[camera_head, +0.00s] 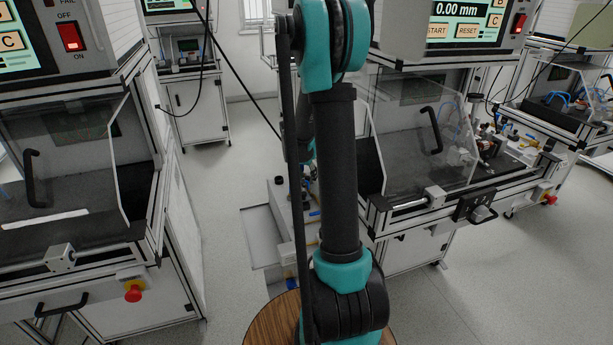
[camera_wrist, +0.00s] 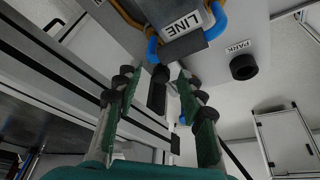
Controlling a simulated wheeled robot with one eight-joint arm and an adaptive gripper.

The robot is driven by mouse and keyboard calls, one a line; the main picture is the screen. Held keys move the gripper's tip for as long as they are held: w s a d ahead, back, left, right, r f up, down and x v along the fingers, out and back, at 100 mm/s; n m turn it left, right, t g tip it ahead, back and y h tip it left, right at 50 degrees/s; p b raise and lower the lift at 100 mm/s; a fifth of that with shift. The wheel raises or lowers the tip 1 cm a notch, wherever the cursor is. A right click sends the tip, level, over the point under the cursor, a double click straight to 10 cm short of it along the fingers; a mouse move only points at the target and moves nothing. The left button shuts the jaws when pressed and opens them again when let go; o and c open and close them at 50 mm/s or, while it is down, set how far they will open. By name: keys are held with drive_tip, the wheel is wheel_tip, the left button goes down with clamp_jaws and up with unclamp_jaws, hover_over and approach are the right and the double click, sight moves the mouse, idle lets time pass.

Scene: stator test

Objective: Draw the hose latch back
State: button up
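In the wrist view, my gripper (camera_wrist: 159,82) is open, with its green-padded fingers apart. A short black cylindrical part (camera_wrist: 157,95) shows between the fingers, with a gap on either side; I cannot tell whether this is the hose latch. Just beyond the fingertips is a dark block (camera_wrist: 190,46) with a white LINE label (camera_wrist: 183,22). Blue hose ends (camera_wrist: 217,20) with orange-brown sections curve around it. In the head view, my arm covers most of the fixture area, and the gripper's fingers are not discernible.
A black round knob (camera_wrist: 243,67) sits under a PARK label (camera_wrist: 238,47) on the pale panel, right of the fingers. Metal profile rails run close on the left. In the head view, a test station (camera_head: 430,130) with a clear guard stands right; another (camera_head: 70,180) stands left.

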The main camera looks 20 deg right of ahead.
drive_tip(key=shift+r, duration=0.15)
drive_tip(key=v, duration=1.1)
drive_tip(key=shift+s+a+r, duration=0.15)
drive_tip(key=shift+r, duration=0.15)
